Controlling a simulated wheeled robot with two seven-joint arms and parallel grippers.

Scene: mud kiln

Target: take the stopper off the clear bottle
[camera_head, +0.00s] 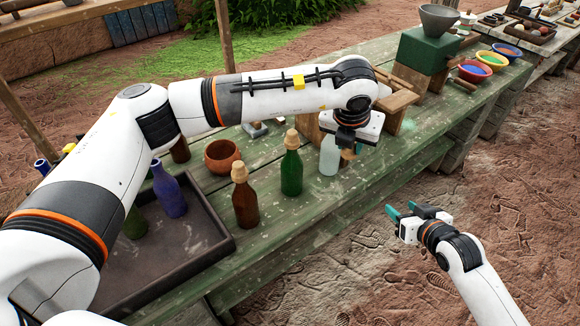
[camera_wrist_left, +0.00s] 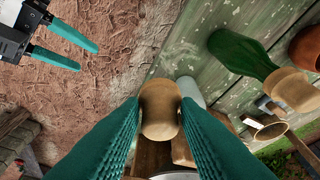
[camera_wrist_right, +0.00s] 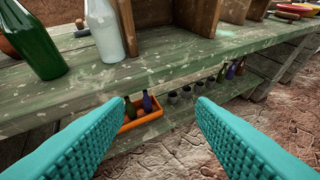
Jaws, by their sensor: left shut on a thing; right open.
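The clear bottle (camera_head: 329,156) stands upright near the table's front edge, right of the green bottle. It also shows in the right wrist view (camera_wrist_right: 104,30), its top cut off, and partly behind the stopper in the left wrist view (camera_wrist_left: 188,88). My left gripper (camera_head: 352,151) is shut on the tan stopper (camera_wrist_left: 160,108), which sits between its teal fingers. In the head view the stopper is right of the bottle's upper part and appears apart from it. My right gripper (camera_head: 403,210) is open and empty, off the table's front side.
A stoppered green bottle (camera_head: 291,168) and brown bottle (camera_head: 245,200) stand left of the clear bottle. A dark tray (camera_head: 215,247) holds more bottles. A terracotta bowl (camera_head: 222,157) is behind. Wooden blocks (camera_head: 396,103) stand right. An orange crate (camera_wrist_right: 143,120) is on the lower shelf.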

